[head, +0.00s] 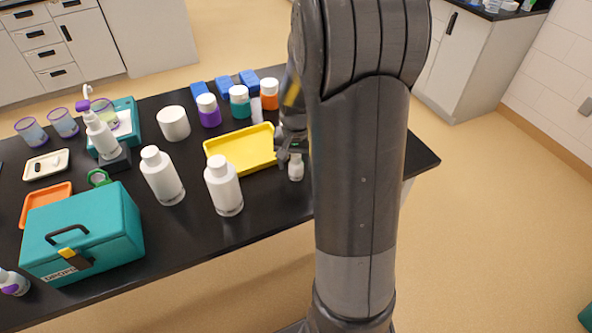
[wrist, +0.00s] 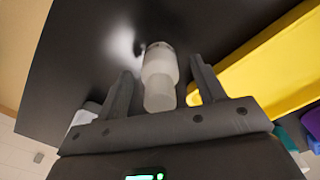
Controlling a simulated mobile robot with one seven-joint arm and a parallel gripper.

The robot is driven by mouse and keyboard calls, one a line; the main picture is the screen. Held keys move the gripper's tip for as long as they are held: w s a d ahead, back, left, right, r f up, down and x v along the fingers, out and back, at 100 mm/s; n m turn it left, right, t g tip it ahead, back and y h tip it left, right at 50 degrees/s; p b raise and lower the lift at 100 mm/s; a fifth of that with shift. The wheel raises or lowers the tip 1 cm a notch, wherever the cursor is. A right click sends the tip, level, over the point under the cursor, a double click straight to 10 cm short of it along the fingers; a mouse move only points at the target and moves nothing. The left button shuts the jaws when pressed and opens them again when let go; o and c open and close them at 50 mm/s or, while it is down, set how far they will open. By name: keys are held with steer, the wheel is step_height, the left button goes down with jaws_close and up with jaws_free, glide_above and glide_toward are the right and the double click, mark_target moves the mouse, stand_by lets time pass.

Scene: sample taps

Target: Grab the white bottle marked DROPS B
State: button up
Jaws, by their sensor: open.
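A small white bottle (head: 296,170) stands on the black bench, just right of the yellow tray. In the wrist view the white bottle (wrist: 160,75) lies between the two fingers of my gripper (wrist: 160,68), with a gap on both sides. My gripper (head: 290,153) is open and holds nothing. In the head view it is at the bottle's upper end, partly hidden by my arm. No marking can be read on this bottle, so I cannot tell whether it says DROPS B.
The yellow tray (head: 240,149) is close beside my gripper. Larger white bottles (head: 223,187) (head: 162,177) stand to the left. Purple, teal and orange jars (head: 240,102) stand behind the tray. A teal case (head: 85,235) is at the front left. Bare bench lies in front of the bottle.

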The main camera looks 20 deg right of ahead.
steer(key=shift+c, duration=0.2)
steer(key=c, duration=1.1)
